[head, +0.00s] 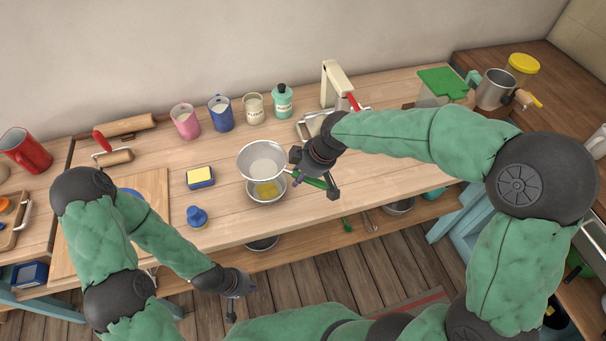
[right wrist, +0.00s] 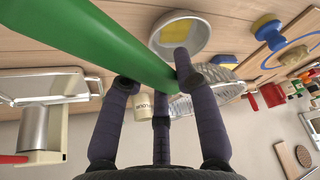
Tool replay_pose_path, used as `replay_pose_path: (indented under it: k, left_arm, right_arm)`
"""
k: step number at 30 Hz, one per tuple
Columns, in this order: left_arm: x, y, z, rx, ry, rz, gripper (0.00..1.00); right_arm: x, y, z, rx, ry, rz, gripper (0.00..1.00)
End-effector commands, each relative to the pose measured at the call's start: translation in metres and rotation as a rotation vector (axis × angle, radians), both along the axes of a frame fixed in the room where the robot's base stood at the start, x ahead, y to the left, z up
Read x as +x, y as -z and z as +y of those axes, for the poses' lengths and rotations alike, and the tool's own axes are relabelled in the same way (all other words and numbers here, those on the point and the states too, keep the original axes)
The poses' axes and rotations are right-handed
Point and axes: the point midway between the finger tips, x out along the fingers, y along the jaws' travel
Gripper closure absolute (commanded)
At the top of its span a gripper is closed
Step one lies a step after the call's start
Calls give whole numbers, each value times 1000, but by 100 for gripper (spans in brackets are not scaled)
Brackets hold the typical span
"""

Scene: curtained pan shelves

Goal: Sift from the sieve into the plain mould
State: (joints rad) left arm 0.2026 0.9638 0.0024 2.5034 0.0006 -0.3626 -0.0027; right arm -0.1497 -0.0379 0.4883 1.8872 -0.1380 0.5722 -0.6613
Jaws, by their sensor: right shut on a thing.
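The sieve (head: 262,160), a round pale metal bowl, is behind and partly above the plain mould (head: 267,197) in the head view. Its inside looks whitish. The mould is a round pale dish on the table with yellow inside; the sieve hides its back part. My right gripper (head: 316,176) is shut on the sieve's green handle (head: 313,183), to the right of both. In the right wrist view the green handle (right wrist: 110,45) crosses the fingers, with the mould (right wrist: 203,42) beyond. My left gripper (head: 238,296) hangs before the table's front edge; its fingers are unclear.
A yellow sponge on a blue holder (head: 200,177) and a blue knob-shaped thing (head: 197,216) stand left of the mould. Several cups and jars (head: 221,114) line the back. A white press-like device (head: 337,85) stands behind my right arm. The table front-right of the mould is clear.

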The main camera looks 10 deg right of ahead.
Motion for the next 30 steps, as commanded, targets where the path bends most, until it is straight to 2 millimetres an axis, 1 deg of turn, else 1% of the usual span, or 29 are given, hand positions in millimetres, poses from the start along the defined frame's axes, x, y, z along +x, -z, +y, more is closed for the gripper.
replay_pose_path:
  k: [8, 21, 25, 30]
  left_arm:
    - [0, 6, 0, 0, 0, 0, 100]
    - [0, 31, 0, 0, 0, 0, 100]
    - [0, 36, 0, 0, 0, 0, 100]
    - [0, 37, 0, 0, 0, 0, 100]
  right_arm:
    - [0, 7, 0, 2, 2, -1, 100]
    - [0, 41, 0, 2, 1, 1, 100]
    - [0, 48, 0, 2, 2, -1, 100]
    - [0, 50, 0, 2, 2, -1, 100]
